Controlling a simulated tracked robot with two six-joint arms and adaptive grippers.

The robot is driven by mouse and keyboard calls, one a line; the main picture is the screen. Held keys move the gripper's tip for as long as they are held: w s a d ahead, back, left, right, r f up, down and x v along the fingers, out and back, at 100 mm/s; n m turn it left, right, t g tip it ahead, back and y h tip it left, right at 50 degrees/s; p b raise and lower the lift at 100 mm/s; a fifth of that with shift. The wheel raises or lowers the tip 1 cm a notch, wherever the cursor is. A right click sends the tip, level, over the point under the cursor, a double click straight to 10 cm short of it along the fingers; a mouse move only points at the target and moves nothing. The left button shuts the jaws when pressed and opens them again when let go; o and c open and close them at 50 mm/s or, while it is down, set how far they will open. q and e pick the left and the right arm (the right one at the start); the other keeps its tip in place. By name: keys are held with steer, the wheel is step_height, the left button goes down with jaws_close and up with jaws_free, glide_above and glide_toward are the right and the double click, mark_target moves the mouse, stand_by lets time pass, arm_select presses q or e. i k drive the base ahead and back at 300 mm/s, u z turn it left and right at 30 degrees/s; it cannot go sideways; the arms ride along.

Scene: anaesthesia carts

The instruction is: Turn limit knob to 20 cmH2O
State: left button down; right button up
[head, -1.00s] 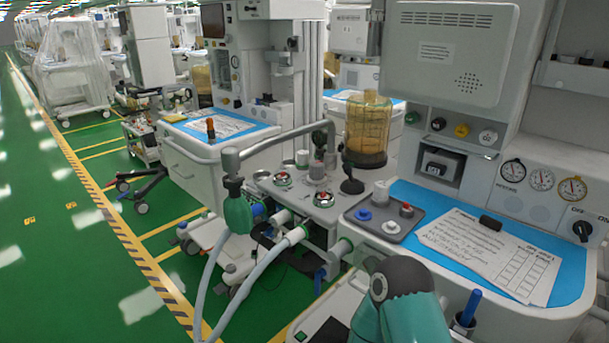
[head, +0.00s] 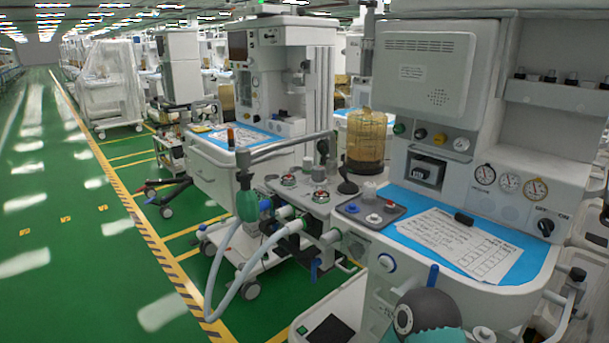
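The near anaesthesia cart (head: 424,75) stands at the right of the head view. Its side block carries two round dials with red and green marks, a left dial (head: 289,181) and a right dial (head: 321,196), with grey knobs (head: 318,172) close by. A black knob (head: 546,226) sits on the right panel by "OFF" and "ON" lettering. I cannot tell which knob is the limit knob, and no cmH2O scale is readable.
An amber canister (head: 367,142) rises behind the dials. A bent grey pipe (head: 280,147) and a pale hose (head: 262,264) stand in front and left. Green floor is open at the left.

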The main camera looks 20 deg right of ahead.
mark_target(318, 173)
steer(key=z, duration=0.15)
steer(key=i, duration=0.9)
steer(key=u, duration=0.05)
